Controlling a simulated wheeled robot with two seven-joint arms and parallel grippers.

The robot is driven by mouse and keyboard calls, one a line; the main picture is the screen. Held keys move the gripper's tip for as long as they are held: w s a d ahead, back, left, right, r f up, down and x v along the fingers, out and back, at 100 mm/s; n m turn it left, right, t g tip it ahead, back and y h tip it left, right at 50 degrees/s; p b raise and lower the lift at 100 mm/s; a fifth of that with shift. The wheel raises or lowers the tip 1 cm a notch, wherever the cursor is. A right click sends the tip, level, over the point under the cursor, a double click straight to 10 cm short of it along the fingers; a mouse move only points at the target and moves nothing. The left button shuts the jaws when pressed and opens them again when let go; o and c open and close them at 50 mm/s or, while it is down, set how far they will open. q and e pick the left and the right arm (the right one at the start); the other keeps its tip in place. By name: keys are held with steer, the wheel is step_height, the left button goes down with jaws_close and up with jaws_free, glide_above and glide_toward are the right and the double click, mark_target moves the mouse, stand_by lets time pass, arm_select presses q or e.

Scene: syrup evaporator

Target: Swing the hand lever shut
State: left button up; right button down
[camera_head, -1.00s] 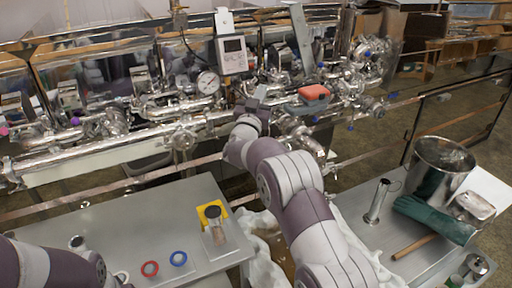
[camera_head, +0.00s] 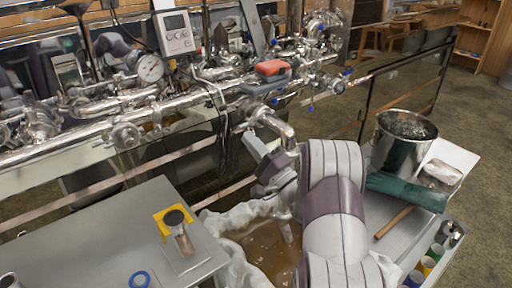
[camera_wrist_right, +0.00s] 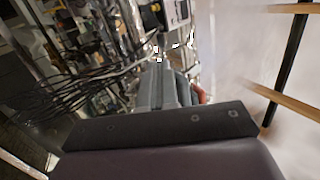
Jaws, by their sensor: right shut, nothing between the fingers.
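My right gripper (camera_head: 254,145) is shut and empty in the head view. It is close to the bent steel outlet pipe (camera_head: 284,133), which hangs off the long steel pipe run; I cannot tell whether they touch. In the right wrist view its grey fingers (camera_wrist_right: 167,88) point towards the pipework. Small valves with blue-tipped handles (camera_head: 311,108) sit on the pipes to the right. I cannot tell for sure which part is the hand lever; the arm may hide some of it. My left gripper is not in view.
A pressure gauge (camera_head: 150,68) and a white display box (camera_head: 174,33) are above the pipes. A grey table (camera_head: 110,235) stands at front left. A steel pot (camera_head: 402,145) and green gloves (camera_head: 405,191) are at right.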

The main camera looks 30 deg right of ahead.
mark_target(239, 101)
steer(key=p+x, duration=0.1)
steer(key=x, duration=0.7)
steer(key=shift+p, duration=0.4)
steer(key=shift+w+a+r, duration=0.1)
